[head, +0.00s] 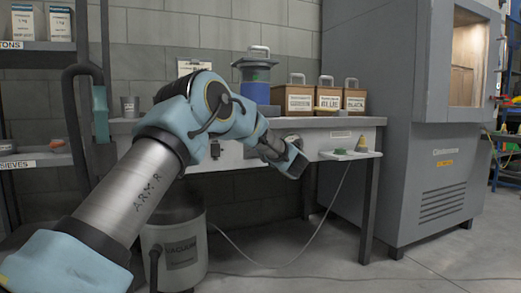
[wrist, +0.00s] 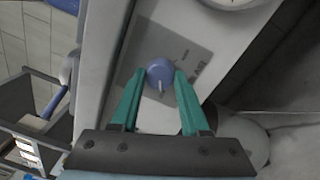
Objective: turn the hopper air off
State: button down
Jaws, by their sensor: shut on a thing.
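A round blue knob (wrist: 160,74) with a white pointer mark sits on a grey plate (wrist: 150,45) on the bench's pale front panel. In the wrist view the mark points down the picture, towards my palm. A grey lidded vessel with a blue lower part (head: 256,78) stands on the bench above.
Wooden boxes with labels (head: 328,98) stand along the bench top. A small shelf (head: 350,155) juts out right of my gripper. A vacuum drum (head: 180,250) stands below, with a hose across the floor. A large grey cabinet (head: 400,95) closes the right side.

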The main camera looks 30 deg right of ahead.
jog(key=shift+c, duration=2)
grip_release()
jog(key=s+a+p, duration=0.1)
jog(key=s+p, duration=0.1)
jog(key=s, duration=0.8)
jog(key=shift+s+f, duration=0.3)
jog(key=shift+s, duration=0.05)
jog(key=shift+a, duration=0.1)
